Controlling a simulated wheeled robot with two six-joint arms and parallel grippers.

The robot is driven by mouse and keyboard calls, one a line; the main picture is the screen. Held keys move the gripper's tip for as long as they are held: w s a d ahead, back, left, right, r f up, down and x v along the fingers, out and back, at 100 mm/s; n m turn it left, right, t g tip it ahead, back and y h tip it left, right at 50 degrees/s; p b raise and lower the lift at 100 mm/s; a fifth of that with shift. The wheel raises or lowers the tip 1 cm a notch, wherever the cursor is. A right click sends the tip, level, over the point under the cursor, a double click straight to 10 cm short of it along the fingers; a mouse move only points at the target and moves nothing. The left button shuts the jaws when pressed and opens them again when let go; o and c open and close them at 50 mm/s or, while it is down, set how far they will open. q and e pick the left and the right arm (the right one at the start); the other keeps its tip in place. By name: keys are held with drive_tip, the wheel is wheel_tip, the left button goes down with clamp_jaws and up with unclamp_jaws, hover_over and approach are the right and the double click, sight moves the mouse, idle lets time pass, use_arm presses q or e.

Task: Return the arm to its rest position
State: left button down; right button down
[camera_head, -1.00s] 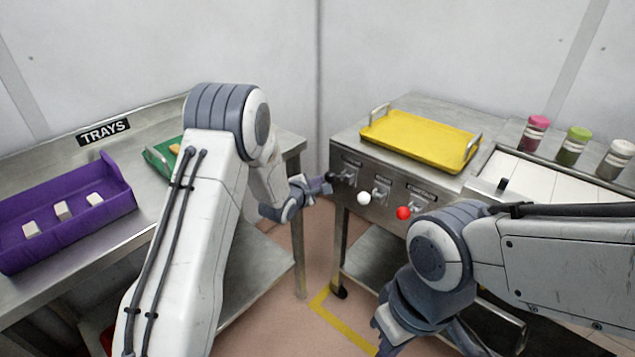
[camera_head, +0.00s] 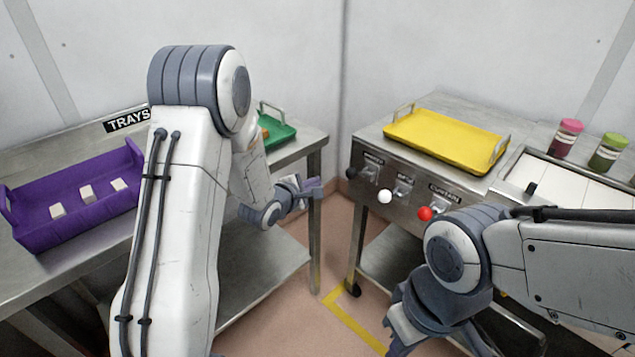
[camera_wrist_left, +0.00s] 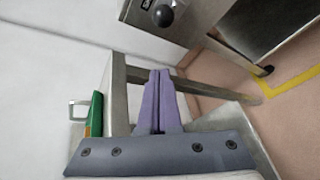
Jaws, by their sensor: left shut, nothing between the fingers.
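My left arm rises from the bottom left of the head view and bends down to my left gripper (camera_head: 312,188). This gripper is shut and empty, in the air between the left table and the lever cabinet. In the left wrist view its two purple fingers (camera_wrist_left: 157,100) lie together with nothing between them. The black-knobbed lever (camera_head: 351,173) on the cabinet is to the right of the fingertips and apart from them. It also shows at the top of the wrist view (camera_wrist_left: 163,15). My right arm comes in from the right; its fingertips are not clearly visible.
The steel cabinet (camera_head: 345,215) also has white (camera_head: 385,196) and red (camera_head: 424,213) knobs, with a yellow tray (camera_head: 445,142) on top. A purple tray (camera_head: 75,225) with white blocks and a green tray (camera_head: 281,133) sit on the left table (camera_head: 255,275). Spice-like jars (camera_head: 565,138) stand at the right.

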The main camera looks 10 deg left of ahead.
idle(0.4)
use_arm(q)
drive_tip(key=s+d+r+m+g+y+p, duration=0.1)
drive_tip(key=s+d+r+m+g+p, duration=0.25)
drive_tip(key=s+d+m, duration=0.3)
drive_tip(key=s+d+r+m+g+p, duration=0.25)
drive_tip(key=s+d+r+m, duration=0.25)
drive_tip(key=s+m, duration=0.25)
drive_tip(key=s+r+m+g+p, duration=0.2)
drive_tip(key=s+m, duration=0.5)
drive_tip(key=s, duration=0.5)
drive_tip(key=s+d+r+m+g+y+p, duration=0.1)
drive_tip(key=s+r+m+g, duration=0.4)
drive_tip(key=s, duration=0.8)
drive_tip(key=m, duration=0.2)
drive_tip(key=shift+m+p, duration=0.3)
drive_tip(key=shift+p, duration=0.05)
drive_tip(key=shift+d, duration=0.2)
